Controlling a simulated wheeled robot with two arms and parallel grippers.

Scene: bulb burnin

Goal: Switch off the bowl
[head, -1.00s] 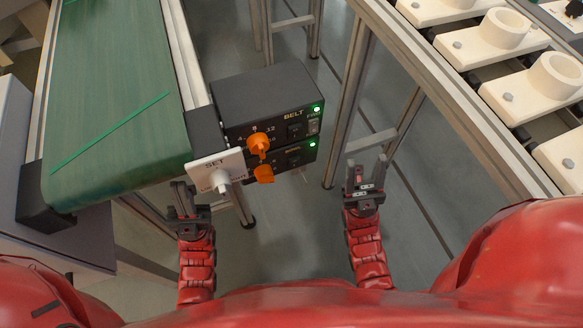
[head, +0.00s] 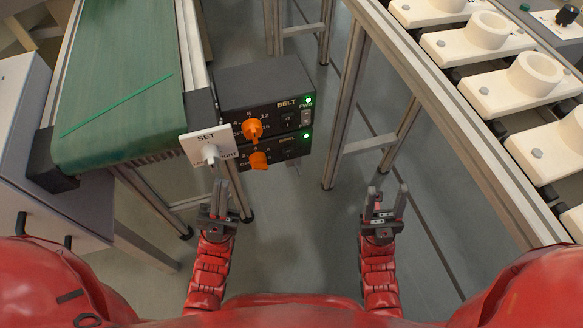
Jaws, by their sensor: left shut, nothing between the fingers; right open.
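Two dark control boxes are stacked beside the belt's end. The upper box (head: 270,112) is marked BELT and has an orange knob (head: 252,129), a switch and a lit green lamp. The lower box (head: 293,148) has another orange knob (head: 258,160), a switch (head: 288,153) and a lit green lamp (head: 306,136); its label is too small to read. No bowl shows. My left gripper (head: 221,190) is shut and empty, just below the white SET plate and left of the lower box. My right gripper (head: 387,196) is open and empty, right of and below the boxes.
The white SET plate (head: 209,147) with a white knob juts out left of the boxes. A green belt conveyor (head: 125,85) is at the left. A metal frame (head: 440,115) carrying white socket blocks (head: 523,92) is at the right. Free space lies between my grippers.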

